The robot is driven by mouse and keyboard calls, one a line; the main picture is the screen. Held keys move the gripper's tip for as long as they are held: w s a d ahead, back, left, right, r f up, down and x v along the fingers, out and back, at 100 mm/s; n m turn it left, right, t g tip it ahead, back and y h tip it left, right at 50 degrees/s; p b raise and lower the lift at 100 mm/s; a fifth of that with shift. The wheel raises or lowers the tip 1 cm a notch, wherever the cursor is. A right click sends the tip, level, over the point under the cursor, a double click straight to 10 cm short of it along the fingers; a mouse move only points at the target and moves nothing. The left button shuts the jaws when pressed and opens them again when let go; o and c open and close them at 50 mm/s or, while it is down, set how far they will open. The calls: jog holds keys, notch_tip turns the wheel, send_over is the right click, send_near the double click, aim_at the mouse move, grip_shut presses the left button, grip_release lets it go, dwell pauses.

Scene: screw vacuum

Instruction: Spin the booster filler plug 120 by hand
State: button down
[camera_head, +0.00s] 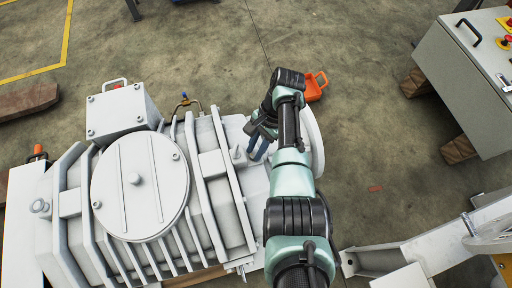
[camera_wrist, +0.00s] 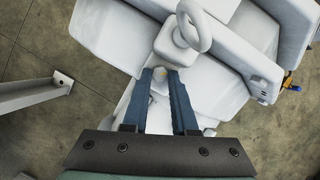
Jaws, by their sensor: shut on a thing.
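The booster (camera_head: 170,190) is a large pale-grey ribbed housing at left and centre in the head view. My gripper (camera_head: 257,143) reaches down to its right end, beside a lifting eye (camera_head: 238,154). In the wrist view, the two blue fingers of my gripper (camera_wrist: 161,79) are closed on a small pale plug (camera_wrist: 160,72). Only a little of the plug shows between the fingertips, and it sits at the housing surface. In the head view the fingers and arm hide it. The lifting eye, a ring on a block, stands just past the fingertips in the wrist view (camera_wrist: 190,28).
An orange case (camera_head: 315,86) lies on the floor behind my arm. A grey control cabinet (camera_head: 470,75) stands at upper right, and a white metal frame (camera_head: 430,250) at lower right. Open concrete floor lies between the booster and the cabinet.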

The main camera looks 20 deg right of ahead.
dwell(0.3)
jog(key=c, duration=0.7)
grip_release()
jog(key=p+v, duration=0.4)
jog(key=v, duration=0.9)
jog(key=shift+w, duration=0.15)
